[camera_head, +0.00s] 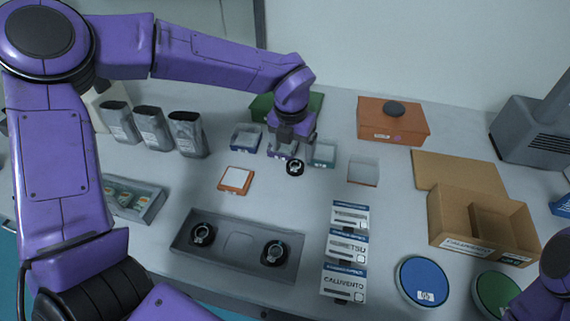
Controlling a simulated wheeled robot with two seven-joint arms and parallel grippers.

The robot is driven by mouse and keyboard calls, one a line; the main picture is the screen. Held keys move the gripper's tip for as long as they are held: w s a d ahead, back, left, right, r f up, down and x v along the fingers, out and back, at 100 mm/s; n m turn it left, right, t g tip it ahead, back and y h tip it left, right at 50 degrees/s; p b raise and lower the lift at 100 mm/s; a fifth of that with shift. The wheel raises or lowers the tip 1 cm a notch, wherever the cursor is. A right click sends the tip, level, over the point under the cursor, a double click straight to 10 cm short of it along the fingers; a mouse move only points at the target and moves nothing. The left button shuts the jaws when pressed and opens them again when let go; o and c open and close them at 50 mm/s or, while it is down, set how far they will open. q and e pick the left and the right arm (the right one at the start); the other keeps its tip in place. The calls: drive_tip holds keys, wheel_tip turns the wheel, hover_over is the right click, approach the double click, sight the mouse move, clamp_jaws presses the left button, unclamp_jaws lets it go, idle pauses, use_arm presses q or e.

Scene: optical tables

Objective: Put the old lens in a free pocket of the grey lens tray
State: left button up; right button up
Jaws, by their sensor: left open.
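The grey lens tray (238,270) lies near the front of the table. A black ring-shaped lens (202,234) sits in its left pocket and another (275,253) in its right pocket; the middle pocket (238,244) is empty. A third black ring-shaped lens (295,168), apparently the old lens, is farther back, just below my left gripper (291,148). My left gripper is open and points down; its fingertips are small and partly hidden, and I cannot tell whether they touch the lens. My right gripper is out of view; part of my right arm shows at bottom right.
Small open boxes, blue (246,139) and green (322,154), flank the left gripper. An orange-rimmed box (236,181) lies between it and the tray. Labelled white boxes (346,249) stand right of the tray. A cardboard box (480,222) is farther right. Table between lens and tray is mostly clear.

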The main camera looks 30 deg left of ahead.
sight(295, 166)
use_arm(q)
drive_tip(key=f, duration=0.4)
drive_tip(key=f+p, duration=0.1)
drive_tip(key=f, duration=0.1)
drive_tip(key=shift+w+f, duration=0.2)
drive_tip(key=shift+w, duration=0.15)
drive_tip(key=shift+d, duration=0.15)
drive_tip(key=shift+c, duration=0.9)
drive_tip(key=c, duration=1.1)
